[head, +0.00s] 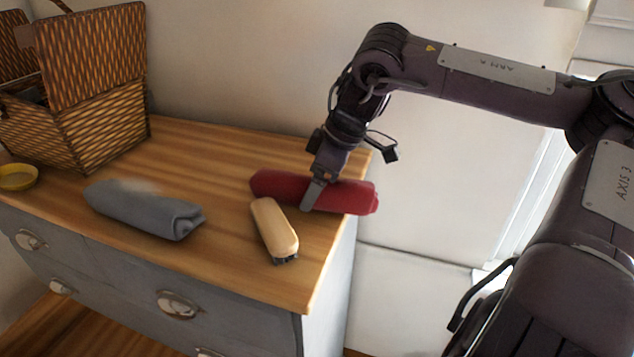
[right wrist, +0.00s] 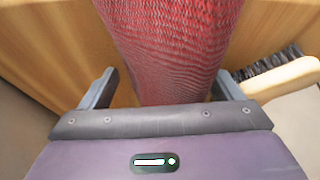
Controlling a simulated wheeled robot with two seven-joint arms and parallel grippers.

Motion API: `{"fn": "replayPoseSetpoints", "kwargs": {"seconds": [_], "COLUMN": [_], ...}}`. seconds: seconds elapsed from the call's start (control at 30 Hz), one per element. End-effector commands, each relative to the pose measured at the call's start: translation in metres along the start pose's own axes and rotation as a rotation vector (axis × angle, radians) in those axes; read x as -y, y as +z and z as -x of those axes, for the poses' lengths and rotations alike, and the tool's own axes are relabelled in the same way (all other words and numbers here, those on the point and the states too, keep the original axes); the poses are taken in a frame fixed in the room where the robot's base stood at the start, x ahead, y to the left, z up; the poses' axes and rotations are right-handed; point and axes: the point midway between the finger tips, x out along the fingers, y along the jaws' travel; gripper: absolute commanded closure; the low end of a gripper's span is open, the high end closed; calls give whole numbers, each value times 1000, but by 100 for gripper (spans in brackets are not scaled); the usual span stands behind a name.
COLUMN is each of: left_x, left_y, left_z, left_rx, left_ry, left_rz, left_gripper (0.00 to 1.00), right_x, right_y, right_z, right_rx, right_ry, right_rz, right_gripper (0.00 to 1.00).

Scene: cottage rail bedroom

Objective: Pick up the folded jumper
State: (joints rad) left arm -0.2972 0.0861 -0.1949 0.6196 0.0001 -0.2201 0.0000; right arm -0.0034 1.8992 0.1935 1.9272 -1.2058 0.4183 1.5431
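A dark red folded, rolled-up knit (head: 350,195), which looks like the jumper, lies on the wooden dresser top near its right end. In the right wrist view the red knit (right wrist: 172,45) runs between the fingers. My right gripper (head: 313,194) is down over the middle of it, pointing at the dresser top. In the right wrist view the right gripper (right wrist: 167,78) is open, one finger on each side. A gap shows at the left finger; the right finger is close to the cloth, and I cannot tell whether it touches. My left gripper is not in view.
A wooden brush (head: 274,228) with dark bristles lies just in front of the red knit. A grey rolled cloth (head: 145,208) lies further left. A wicker basket (head: 95,125) with its lid up and a yellow dish (head: 17,178) stand at the left. The dresser top (head: 205,160) is clear behind.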

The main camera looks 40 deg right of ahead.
Motion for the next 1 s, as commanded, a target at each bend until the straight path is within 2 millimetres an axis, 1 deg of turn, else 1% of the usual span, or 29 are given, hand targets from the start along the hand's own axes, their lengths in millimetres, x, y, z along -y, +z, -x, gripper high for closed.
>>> {"fn": "replayPoseSetpoints", "kwargs": {"seconds": [0.03, 0.2, 0.23, 0.5, 0.67, 0.77, 0.87, 1.0], "left_x": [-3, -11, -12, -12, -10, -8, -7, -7], "left_y": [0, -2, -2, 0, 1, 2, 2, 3], "left_z": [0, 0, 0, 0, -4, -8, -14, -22], "left_rx": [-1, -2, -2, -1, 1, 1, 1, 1], "left_ry": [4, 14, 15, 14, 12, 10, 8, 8], "left_rz": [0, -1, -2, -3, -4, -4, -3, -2], "left_gripper": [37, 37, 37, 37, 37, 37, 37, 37], "right_x": [0, 0, 0, 0, -1, -1, -2, -1], "right_y": [0, 0, -1, -1, -5, -11, -19, -35], "right_z": [0, 0, 1, 2, 12, 25, 45, 84], "right_rx": [0, 0, -1, -1, -1, -1, 0, 0], "right_ry": [0, 1, 1, 2, 5, 6, 9, 10], "right_rz": [0, 1, 1, 1, 2, 2, 2, 2], "right_gripper": [21, 43, 45, 45, 45, 45, 45, 45]}}
